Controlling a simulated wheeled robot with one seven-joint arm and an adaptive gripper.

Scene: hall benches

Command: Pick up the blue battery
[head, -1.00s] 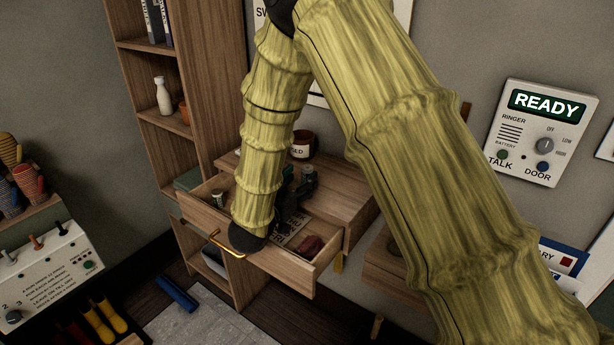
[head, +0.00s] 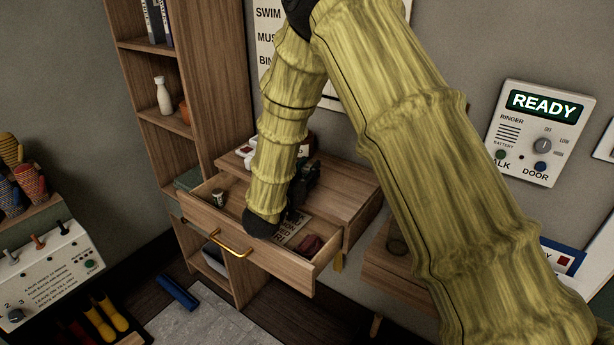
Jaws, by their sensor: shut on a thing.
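My gripper (head: 303,188), dark and partly hidden behind my forearm, is over the right part of the open wooden drawer (head: 297,272). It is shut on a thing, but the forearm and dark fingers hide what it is. I cannot make out a blue battery for certain. A small dark cylinder with a pale top (head: 219,197) stands in the left of the drawer, apart from my gripper; its colour is hard to tell.
The drawer also holds a lettered card (head: 291,232) and a dark red item (head: 311,244). White cups (head: 246,153) stand on the cabinet top behind. A tall shelf (head: 195,80) rises at the left. A blue cylinder (head: 177,293) lies on the floor below.

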